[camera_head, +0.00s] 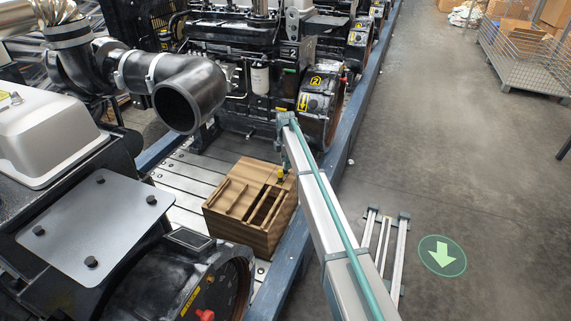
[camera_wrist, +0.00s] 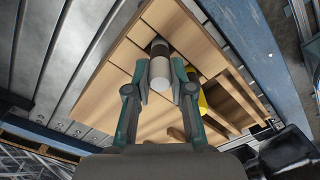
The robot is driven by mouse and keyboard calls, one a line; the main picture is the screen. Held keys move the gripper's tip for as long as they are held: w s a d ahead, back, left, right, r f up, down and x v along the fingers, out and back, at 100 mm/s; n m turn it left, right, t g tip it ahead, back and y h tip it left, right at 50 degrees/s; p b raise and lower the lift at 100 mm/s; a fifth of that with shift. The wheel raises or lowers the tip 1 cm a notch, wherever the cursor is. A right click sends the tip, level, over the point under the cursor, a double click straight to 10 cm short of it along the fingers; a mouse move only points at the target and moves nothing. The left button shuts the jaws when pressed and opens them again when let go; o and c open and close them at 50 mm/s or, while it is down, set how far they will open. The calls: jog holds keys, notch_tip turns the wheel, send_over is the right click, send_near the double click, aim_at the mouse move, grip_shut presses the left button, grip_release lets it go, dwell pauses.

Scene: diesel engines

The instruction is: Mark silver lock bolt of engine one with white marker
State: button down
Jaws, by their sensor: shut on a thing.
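In the wrist view my gripper (camera_wrist: 160,76) is shut on a white marker (camera_wrist: 159,72), a whitish cylinder with a dark band near its upper end. The marker is over the wooden box (camera_wrist: 130,65); I cannot tell whether it is clear of the box. In the head view the gripper end hangs at the right side of this box (camera_head: 225,224). A yellow marker (camera_wrist: 204,97) stands in the box beside the right finger. A near engine (camera_head: 75,125) fills the left; its number is not visible. I cannot make out a silver lock bolt.
The box stands on a slatted metal platform (camera_head: 190,178) with a blue edge beam (camera_head: 338,150). A black elbow pipe (camera_head: 185,85) juts from the near engine. An engine with a yellow 2 label (camera_head: 315,81) stands behind. Open floor (camera_head: 460,170) lies right.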

jog(key=shift+r+p, duration=2.1)
jog(key=shift+r, duration=2.4)
